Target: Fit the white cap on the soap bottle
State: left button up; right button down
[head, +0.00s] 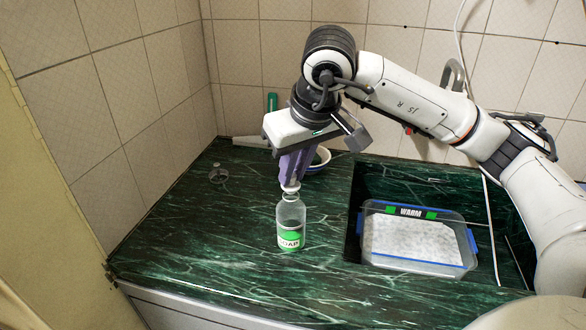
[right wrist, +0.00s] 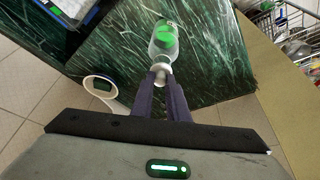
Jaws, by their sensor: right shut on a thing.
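The clear soap bottle (head: 290,216) with a green label stands upright on the dark green marbled counter. It also shows in the right wrist view (right wrist: 165,42), just beyond the fingertips. My right gripper (head: 290,183) points down directly above the bottle, its purple fingers shut on the small white cap (head: 291,188). The cap also shows between the fingertips in the right wrist view (right wrist: 160,68). The cap is right at the bottle's mouth and looks lined up with it; I cannot tell whether it touches or is seated. My left gripper is not in view.
A sink to the right holds a clear container with blue clips (head: 418,238), marked WARM. A small clear object (head: 218,174) lies at the left. The counter around the bottle's front and left is free.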

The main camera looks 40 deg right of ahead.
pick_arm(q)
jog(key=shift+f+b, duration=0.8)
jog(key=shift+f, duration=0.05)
pick_arm(e)
jog(key=shift+f, duration=1.05)
jog(key=c, duration=1.6)
grip_release()
jog(key=shift+c, duration=0.2)
jog(key=v, duration=0.2)
jog(key=shift+r, duration=0.35)
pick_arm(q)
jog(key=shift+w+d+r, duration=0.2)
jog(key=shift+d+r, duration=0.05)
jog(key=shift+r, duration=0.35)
pick_arm(e)
jog(key=v, duration=0.7)
jog(key=shift+s+r, duration=0.25)
jog(key=shift+r, duration=0.05)
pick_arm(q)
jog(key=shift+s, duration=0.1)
